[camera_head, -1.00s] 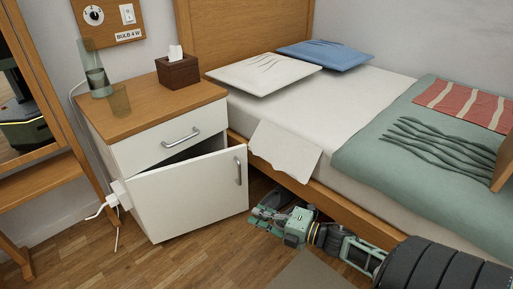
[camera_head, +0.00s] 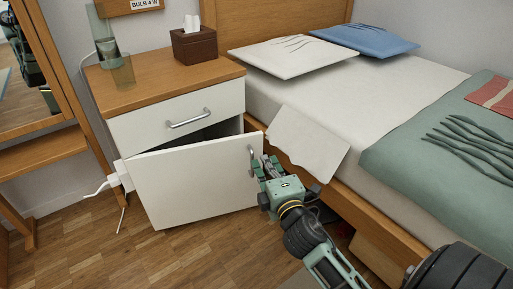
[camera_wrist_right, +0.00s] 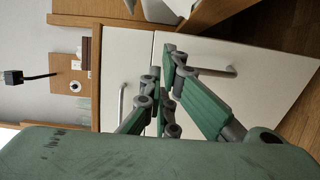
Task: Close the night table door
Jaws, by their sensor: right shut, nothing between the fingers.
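The white night table (camera_head: 172,100) has a wooden top and a closed upper drawer (camera_head: 165,120) with a metal handle. Below it, the white door (camera_head: 190,180) stands ajar, its free edge on the right swung out and a dark gap above it. The door's vertical handle (camera_head: 251,160) is near that edge. My right gripper (camera_head: 264,166) is shut and empty, right beside the handle and free edge; I cannot tell whether it touches. In the right wrist view its fingers (camera_wrist_right: 165,85) overlap the door (camera_wrist_right: 270,85) near the handle (camera_wrist_right: 205,71). My left gripper is not in view.
The bed (camera_head: 330,195) with its wooden side rail stands close on the right, near my right arm. A tissue box (camera_head: 194,45) and a glass lamp (camera_head: 106,45) stand on the night table. A mirror stand (camera_head: 45,155) is at left. Floor in front is clear.

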